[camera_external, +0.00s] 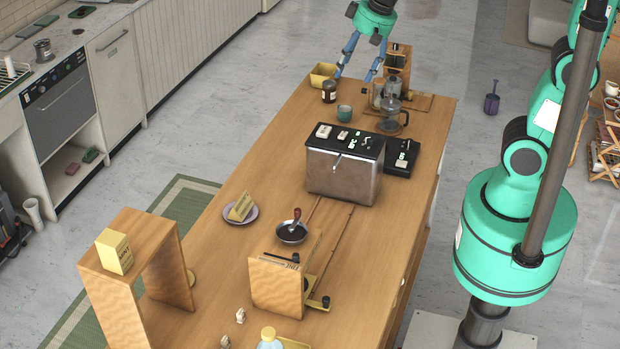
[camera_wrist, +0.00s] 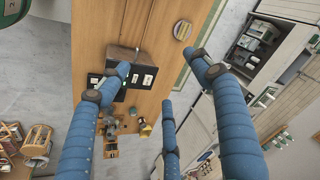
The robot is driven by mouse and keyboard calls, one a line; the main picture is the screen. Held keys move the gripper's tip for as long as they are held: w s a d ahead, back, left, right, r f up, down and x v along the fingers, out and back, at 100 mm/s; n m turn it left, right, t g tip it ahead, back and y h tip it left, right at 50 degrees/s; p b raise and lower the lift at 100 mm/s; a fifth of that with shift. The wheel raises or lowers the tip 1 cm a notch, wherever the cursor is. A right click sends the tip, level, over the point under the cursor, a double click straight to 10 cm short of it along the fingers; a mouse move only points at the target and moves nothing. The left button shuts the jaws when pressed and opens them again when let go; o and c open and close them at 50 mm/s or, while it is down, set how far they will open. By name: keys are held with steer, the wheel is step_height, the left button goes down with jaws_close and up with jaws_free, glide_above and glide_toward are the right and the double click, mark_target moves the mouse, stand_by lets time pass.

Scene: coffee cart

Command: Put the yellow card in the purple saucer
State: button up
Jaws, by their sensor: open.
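The yellow card (camera_external: 240,207) is a small folded piece with dark print. It stands tilted on the purple saucer (camera_external: 254,215), on the left part of the wooden cart top. In the wrist view, the saucer (camera_wrist: 176,31) and the yellow card (camera_wrist: 183,30) show small near the top, right of centre. My gripper (camera_external: 354,76) has blue fingers and hangs over the far end of the cart, well away from the card. Its fingers are spread and empty; they fill much of the wrist view (camera_wrist: 160,75).
A metal machine (camera_external: 343,172) with a black top stands mid-cart, between my gripper and the near end. A teal cup (camera_external: 345,113), dark jar (camera_external: 329,91) and glass pot (camera_external: 392,116) stand at the far end. A pan (camera_external: 291,233) and wooden holder (camera_external: 277,286) sit nearer.

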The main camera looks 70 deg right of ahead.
steer(key=s+n+t, duration=0.1)
steer(key=s+n, duration=0.4)
steer(key=s, duration=1.4)
steer(key=shift+d+n+t, duration=0.25)
steer(key=shift+n+t, duration=0.05)
steer(key=shift+t, duration=0.1)
steer(key=shift+w+f, duration=0.1)
steer(key=shift+f, duration=0.05)
step_height(320, 180, down, 17)
steer(key=b, duration=1.7)
steer(key=shift+f+b, duration=0.2)
steer(key=shift+b, duration=0.15)
